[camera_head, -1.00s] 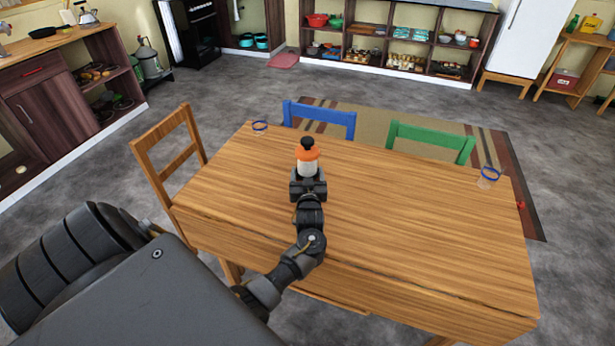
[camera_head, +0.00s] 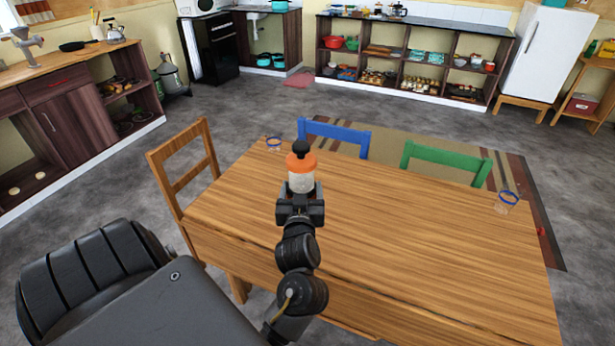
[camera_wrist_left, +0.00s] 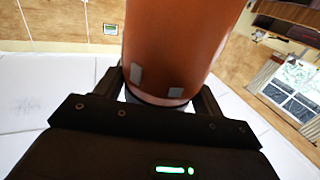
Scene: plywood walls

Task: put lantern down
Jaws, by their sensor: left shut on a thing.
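The lantern (camera_head: 301,172) has an orange cap, a black knob on top and a pale, clear body. My left gripper (camera_head: 300,192) is shut on it and holds it upright over the left part of the wooden table (camera_head: 400,230). I cannot tell how far its base is above the tabletop, since the gripper hides it. In the left wrist view the lantern's orange part (camera_wrist_left: 178,45) fills the upper middle, between the two fingers (camera_wrist_left: 160,95). My right gripper is not in view.
Glasses with blue rims stand at the table's far left corner (camera_head: 274,143) and far right (camera_head: 507,200). A blue chair (camera_head: 335,134) and a green chair (camera_head: 446,160) stand behind it, a wooden chair (camera_head: 183,165) at left. The table's middle and right are clear.

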